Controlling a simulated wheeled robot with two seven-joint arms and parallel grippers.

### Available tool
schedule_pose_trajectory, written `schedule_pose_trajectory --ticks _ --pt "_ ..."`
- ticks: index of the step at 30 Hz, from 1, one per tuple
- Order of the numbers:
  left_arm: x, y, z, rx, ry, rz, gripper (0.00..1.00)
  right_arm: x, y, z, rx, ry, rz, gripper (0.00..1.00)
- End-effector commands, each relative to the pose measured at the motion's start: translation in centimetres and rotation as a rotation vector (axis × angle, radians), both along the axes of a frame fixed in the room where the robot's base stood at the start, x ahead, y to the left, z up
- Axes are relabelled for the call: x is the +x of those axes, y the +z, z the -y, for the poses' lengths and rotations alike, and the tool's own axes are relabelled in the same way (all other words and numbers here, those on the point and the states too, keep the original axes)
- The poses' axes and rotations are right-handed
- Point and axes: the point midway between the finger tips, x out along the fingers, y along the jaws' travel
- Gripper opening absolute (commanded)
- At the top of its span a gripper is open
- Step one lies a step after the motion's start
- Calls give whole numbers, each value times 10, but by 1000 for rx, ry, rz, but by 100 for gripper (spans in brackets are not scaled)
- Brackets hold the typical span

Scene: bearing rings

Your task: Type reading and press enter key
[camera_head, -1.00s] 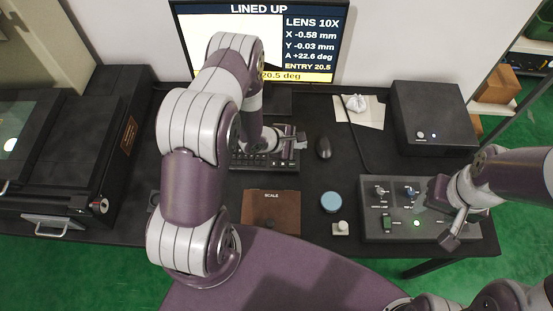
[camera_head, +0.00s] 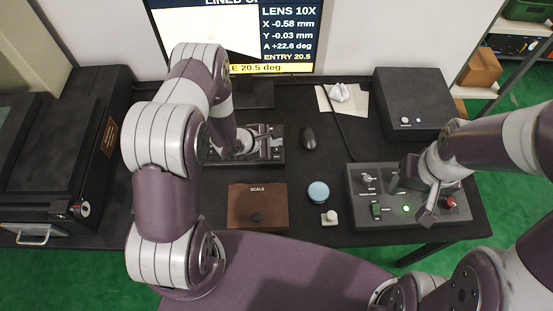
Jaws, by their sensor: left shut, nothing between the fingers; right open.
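The monitor (camera_head: 290,40) at the back shows LENS 10X, X -0.58 mm, Y -0.03 mm, A +22.6 deg and ENTRY 20.5; a yellow bar below reads 20.5 deg. Its header is cut off by the top edge. The black keyboard (camera_head: 270,159) lies in front of the monitor, its left part hidden by my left arm. My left gripper (camera_head: 276,141) is shut and empty over the right part of the keyboard; I cannot tell whether it touches a key. My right gripper (camera_head: 418,196) is open over the control box (camera_head: 364,217) at the right.
A mouse (camera_head: 308,138) lies right of the keyboard. A brown SCALE case (camera_head: 243,212), a blue disc (camera_head: 318,191) and a small white knobbed piece (camera_head: 330,218) lie in front. A black box (camera_head: 410,95) stands at the back right, beside crumpled cloth (camera_head: 340,93) on paper.

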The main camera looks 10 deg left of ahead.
Motion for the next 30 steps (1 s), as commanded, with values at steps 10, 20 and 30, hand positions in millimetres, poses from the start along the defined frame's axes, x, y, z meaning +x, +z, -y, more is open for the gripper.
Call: schedule_pose_trajectory --ticks 10,20,30 --pt "0 -54 0 1 -1 0 0 0 -49 0 0 0 0 58" --pt "0 -59 0 1 -1 0 0 0 -51 0 0 0 0 58" --pt "0 -59 0 0 0 0 0 0 -51 0 0 0 0 58"
